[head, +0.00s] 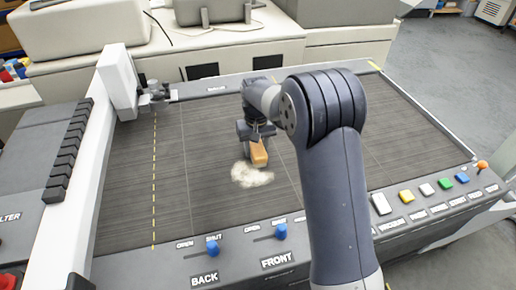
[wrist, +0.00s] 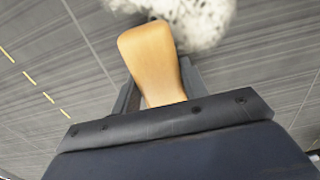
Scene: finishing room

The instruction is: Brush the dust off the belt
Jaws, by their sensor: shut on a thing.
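My gripper (head: 254,136) is over the middle of the dark ribbed belt (head: 340,125). It is shut on a brush with an orange-tan wooden handle (head: 259,153); the handle (wrist: 155,60) also fills the middle of the wrist view. The brush's bristles are hidden in both views. A pale, speckled patch of dust (head: 252,175) lies on the belt just in front of the brush, on the near side. The dust (wrist: 190,18) also shows at the top of the wrist view, beyond the handle end. I cannot tell whether the brush touches the belt.
A white gantry rail (head: 95,150) runs along the belt's left side. Blue sliders (head: 281,231) marked FRONT and BACK stand on the near edge panel, with coloured buttons (head: 445,183) to the right. A yellow dashed line (head: 154,185) marks the left belt. The right belt is clear.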

